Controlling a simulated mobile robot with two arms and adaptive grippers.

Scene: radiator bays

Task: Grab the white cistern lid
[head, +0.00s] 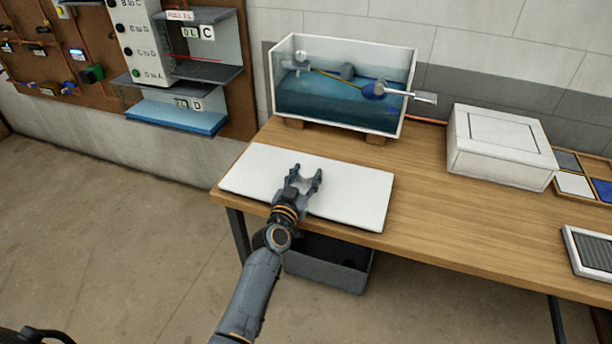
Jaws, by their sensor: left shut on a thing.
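The white cistern lid (345,205) is a flat white slab at the left end of the wooden bench, level and along the front edge. I cannot tell whether it rests on the wood or is just above it. My left gripper (307,176) reaches over it from the front and is shut on it near its middle. The exact contact is hidden under the fingers. The clear-fronted cistern (340,108) stands behind the lid, open at the top, with blue water and a float inside.
The wooden bench (440,210) has free room right of the lid. A white box (500,145), a tray of coloured tiles (574,184) and a grey ribbed panel (594,252) stand right. A grey bin (325,268) sits under the bench. Wall shelves (200,72) hang left.

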